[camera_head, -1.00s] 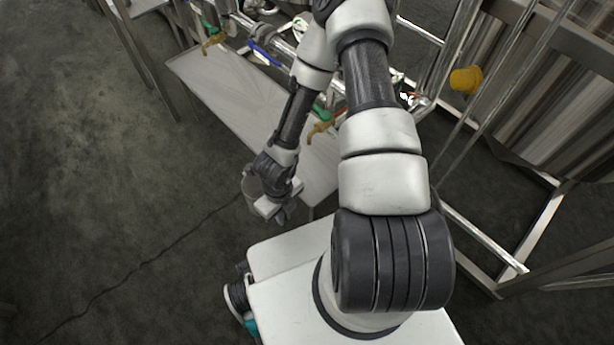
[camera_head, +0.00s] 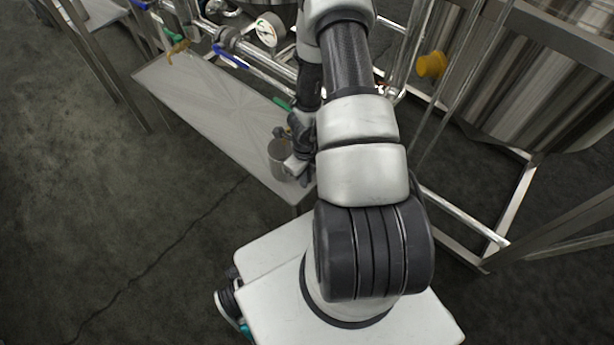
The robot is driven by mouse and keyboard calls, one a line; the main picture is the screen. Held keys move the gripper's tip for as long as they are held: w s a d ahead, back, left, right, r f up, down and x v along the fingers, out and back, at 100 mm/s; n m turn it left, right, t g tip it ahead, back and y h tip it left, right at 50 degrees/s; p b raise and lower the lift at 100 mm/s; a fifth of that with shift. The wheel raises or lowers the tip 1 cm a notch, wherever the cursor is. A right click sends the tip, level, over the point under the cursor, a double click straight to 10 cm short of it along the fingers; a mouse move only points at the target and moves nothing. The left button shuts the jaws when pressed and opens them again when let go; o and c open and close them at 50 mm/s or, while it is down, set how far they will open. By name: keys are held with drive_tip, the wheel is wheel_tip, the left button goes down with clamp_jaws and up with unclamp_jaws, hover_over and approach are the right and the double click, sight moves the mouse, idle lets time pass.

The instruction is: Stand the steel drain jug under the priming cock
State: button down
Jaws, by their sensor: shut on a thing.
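The steel drain jug (camera_head: 281,160) is a grey cylinder, upright, over the near end of the long steel shelf (camera_head: 200,105). My gripper (camera_head: 295,166) is shut on its right side. I cannot tell whether the jug's base touches the shelf. A brass cock with a green handle (camera_head: 176,44) hangs over the far left end of the shelf. Another green handle (camera_head: 283,103) shows just behind my wrist; the rest of that cock is hidden by my arm. I cannot tell which one is the priming cock.
Pipework with a blue lever (camera_head: 230,56) and a round gauge (camera_head: 268,30) runs behind the shelf. A large steel tank (camera_head: 520,75) and its frame stand at right, with a yellow knob (camera_head: 432,65). The shelf's middle is clear.

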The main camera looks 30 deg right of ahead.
drive_tip(key=shift+w+d+f+b, duration=0.15)
drive_tip(key=shift+d+f+b, duration=0.2)
drive_tip(key=shift+f+b, duration=0.15)
drive_tip(key=shift+f, duration=0.2)
drive_tip(key=shift+f+b, duration=0.65)
drive_tip(key=shift+b, duration=0.05)
drive_tip(key=c, duration=1.8)
unclamp_jaws()
drive_tip(key=shift+d, duration=0.1)
drive_tip(key=shift+c, duration=0.2)
wheel_tip(320, 180, up, 13)
drive_tip(key=p, duration=0.8)
drive_tip(key=shift+r, duration=0.15)
